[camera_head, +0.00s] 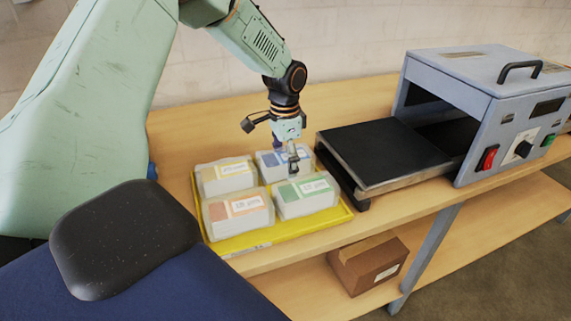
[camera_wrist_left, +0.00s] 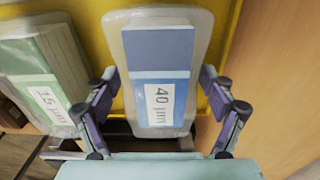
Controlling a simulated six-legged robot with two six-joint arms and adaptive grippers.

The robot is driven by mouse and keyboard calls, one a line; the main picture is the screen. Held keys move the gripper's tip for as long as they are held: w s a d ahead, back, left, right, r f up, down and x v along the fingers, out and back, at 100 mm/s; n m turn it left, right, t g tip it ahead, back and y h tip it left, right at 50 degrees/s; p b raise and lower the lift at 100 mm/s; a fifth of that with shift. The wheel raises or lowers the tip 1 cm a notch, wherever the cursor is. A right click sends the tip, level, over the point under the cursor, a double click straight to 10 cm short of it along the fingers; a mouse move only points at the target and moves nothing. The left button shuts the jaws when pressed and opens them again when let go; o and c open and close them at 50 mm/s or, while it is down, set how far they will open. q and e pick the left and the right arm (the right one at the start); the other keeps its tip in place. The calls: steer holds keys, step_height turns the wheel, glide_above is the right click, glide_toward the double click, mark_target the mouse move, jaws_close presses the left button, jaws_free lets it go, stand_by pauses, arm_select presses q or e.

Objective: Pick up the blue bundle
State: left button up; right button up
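The blue bundle (camera_head: 267,163) lies in the back right of a yellow tray (camera_head: 347,214), in clear wrap with a white label. In the left wrist view the blue bundle (camera_wrist_left: 158,50) fills the middle, its label reading 40 µm. My left gripper (camera_head: 287,154) points down over it and partly hides it in the head view. In the left wrist view my left gripper (camera_wrist_left: 159,80) is open, one finger on each side of the bundle; I cannot tell whether they touch it. My right gripper is not in view.
A green bundle (camera_head: 306,195), an orange bundle (camera_head: 238,214) and a yellow bundle (camera_head: 226,177) share the tray, close together. The laminator (camera_head: 484,110) and its black feed bed (camera_head: 385,152) stand just right of the tray. A brown box (camera_head: 368,263) sits on the lower shelf.

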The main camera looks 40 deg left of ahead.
arm_select(q)
steer(key=shift+d, duration=0.1)
steer(key=shift+c, duration=1.4)
steer(key=c, duration=0.6)
steer(key=shift+w, duration=0.1)
steer(key=c, duration=0.5)
steer(key=shift+r, duration=0.1)
